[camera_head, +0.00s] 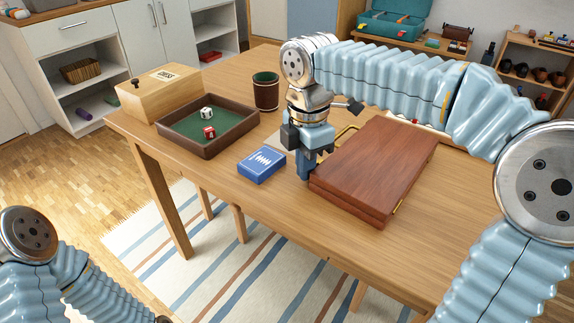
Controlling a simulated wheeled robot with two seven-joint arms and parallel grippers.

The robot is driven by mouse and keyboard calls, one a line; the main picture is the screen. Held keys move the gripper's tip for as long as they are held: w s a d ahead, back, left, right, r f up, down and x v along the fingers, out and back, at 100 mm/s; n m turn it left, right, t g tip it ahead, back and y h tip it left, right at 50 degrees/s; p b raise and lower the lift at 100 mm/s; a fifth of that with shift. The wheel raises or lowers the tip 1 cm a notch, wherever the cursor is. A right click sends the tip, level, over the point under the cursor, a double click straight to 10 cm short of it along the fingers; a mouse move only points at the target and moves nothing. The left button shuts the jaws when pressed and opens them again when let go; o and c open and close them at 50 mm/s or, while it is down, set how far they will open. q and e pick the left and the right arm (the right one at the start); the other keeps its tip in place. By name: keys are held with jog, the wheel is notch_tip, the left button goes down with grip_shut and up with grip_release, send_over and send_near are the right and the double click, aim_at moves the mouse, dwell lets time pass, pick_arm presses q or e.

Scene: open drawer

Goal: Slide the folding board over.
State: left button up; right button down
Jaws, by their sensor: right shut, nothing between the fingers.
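The folding board (372,168) is a closed, flat reddish-brown wooden case lying on the right half of the wooden table. Brass fittings show on its right edge and a brass handle near its far left side. My right gripper (304,178) points down at the board's left corner, shut and empty, with its tips close to the case's left side. I cannot tell whether they touch it. My right arm passes above the board and hides part of the table behind it. My left arm shows at the lower left, but its gripper is not in view.
A blue card box (261,165) lies just left of my right gripper. A brown dice tray (247,124) with a green base holds two dice. A dark cup (266,93) and a wooden chess box (160,90) stand farther back. Table is clear right of the board (455,205).

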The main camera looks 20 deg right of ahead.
jog(key=shift+w+d, duration=0.15)
jog(key=shift+d, duration=0.65)
pick_arm(q)
jog(key=shift+w+d+r, duration=0.1)
jog(key=shift+d+r, duration=0.05)
jog(key=shift+d, duration=0.2)
